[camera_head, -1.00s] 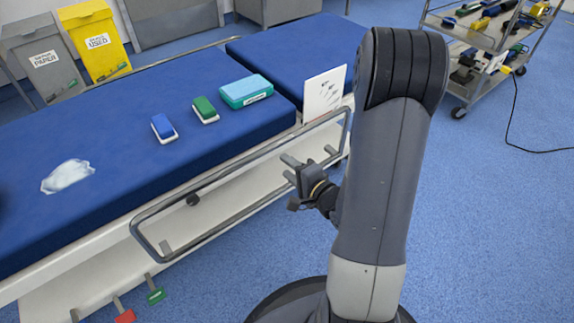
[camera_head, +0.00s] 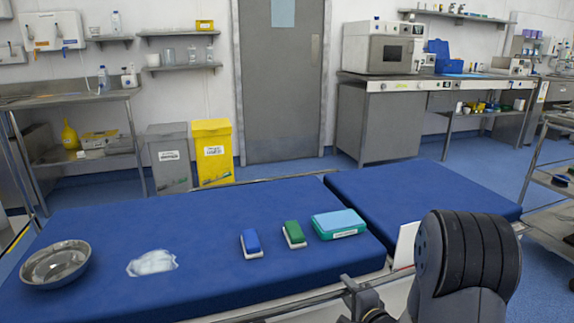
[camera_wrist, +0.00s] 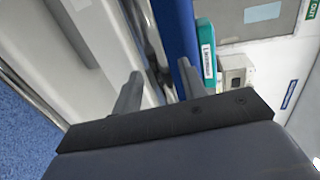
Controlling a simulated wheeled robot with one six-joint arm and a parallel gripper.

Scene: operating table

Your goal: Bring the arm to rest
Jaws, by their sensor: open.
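My arm (camera_head: 465,262) rises at the lower right of the head view, at the near side of the operating table (camera_head: 110,225). Part of my wrist shows at its left by the table's side rail (camera_head: 290,307); the picture's lower edge cuts it off. In the wrist view, my gripper (camera_wrist: 160,75) has its two fingers apart with nothing held between them. The blue mattress edge and the teal box (camera_wrist: 208,55) lie beyond the fingers.
On the table are a metal bowl (camera_head: 55,263), white gauze (camera_head: 152,262), a blue block (camera_head: 251,243), a green block (camera_head: 294,234) and a teal box (camera_head: 339,223). A white card (camera_head: 405,245) stands beside my arm. Bins (camera_head: 212,152) stand behind the table.

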